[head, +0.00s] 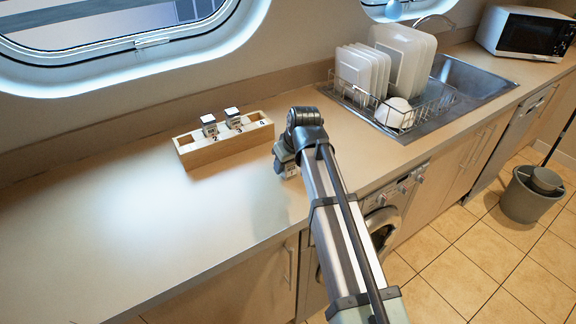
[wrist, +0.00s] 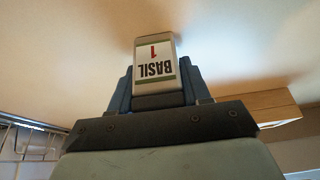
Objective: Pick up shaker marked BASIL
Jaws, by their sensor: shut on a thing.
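The shaker marked BASIL (wrist: 155,65) shows in the wrist view, with a white label reading BASIL and 1 and green bands. My gripper (wrist: 158,90) is shut on it, one finger on each side. In the head view my gripper (head: 285,165) is over the counter, just right of the wooden rack, and a small pale part of the shaker (head: 291,171) shows below it. Most of the shaker is hidden by my arm there. I cannot tell whether it touches the counter.
The wooden rack (head: 225,150) holds two shakers (head: 209,124) and (head: 233,117) in numbered slots. A wire dish rack (head: 400,112) with white plates and the sink (head: 470,85) lie to the right. The counter (head: 110,230) at left is clear.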

